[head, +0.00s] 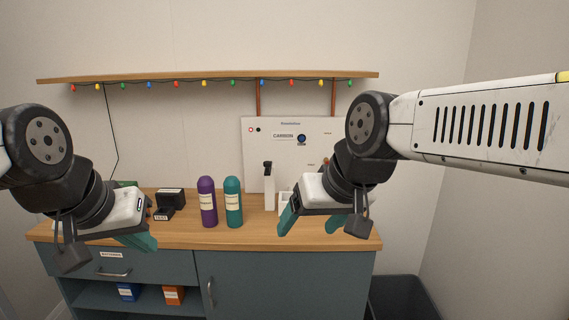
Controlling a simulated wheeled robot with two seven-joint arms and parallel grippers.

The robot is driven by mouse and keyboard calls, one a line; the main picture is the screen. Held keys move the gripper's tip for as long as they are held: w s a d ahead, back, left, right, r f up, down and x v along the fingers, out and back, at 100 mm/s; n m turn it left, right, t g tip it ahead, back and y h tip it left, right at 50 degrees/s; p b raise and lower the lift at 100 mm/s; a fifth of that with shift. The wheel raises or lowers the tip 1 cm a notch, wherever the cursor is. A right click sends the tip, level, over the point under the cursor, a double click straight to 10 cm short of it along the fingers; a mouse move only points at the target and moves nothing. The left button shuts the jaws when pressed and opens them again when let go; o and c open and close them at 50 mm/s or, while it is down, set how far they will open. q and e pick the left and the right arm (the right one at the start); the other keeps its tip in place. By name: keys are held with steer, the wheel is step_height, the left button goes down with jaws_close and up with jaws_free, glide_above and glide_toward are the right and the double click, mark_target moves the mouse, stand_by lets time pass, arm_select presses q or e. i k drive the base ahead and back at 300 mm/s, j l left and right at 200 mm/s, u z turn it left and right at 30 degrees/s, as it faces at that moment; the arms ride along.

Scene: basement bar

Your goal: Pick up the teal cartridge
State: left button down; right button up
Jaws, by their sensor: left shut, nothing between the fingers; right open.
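The teal cartridge (234,205) stands upright on the wooden counter (190,236), with a pale label around its middle. A purple cartridge (207,206) of like shape stands just to its left. My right gripper (318,226) is open and empty, to the right of the teal cartridge over the counter's right part, with teal fingers pointing down. My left gripper (145,243) is shut and empty near the counter's front left, left of the purple cartridge. Neither gripper touches a cartridge.
A white panel (270,160) with a blue knob and a white tap-like stand (269,190) is behind the counter's right half. Dark boxes (170,200) sit at the left. A shelf (210,76) with coloured bulbs hangs above. A dark bin (398,298) stands on the floor right.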

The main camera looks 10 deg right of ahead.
mark_target(231, 185)
steer(key=i+l+u, duration=0.2)
steer(key=u, duration=0.15)
steer(key=i+l+u, duration=0.4)
steer(key=k+j, duration=0.05)
steer(key=j, duration=0.05)
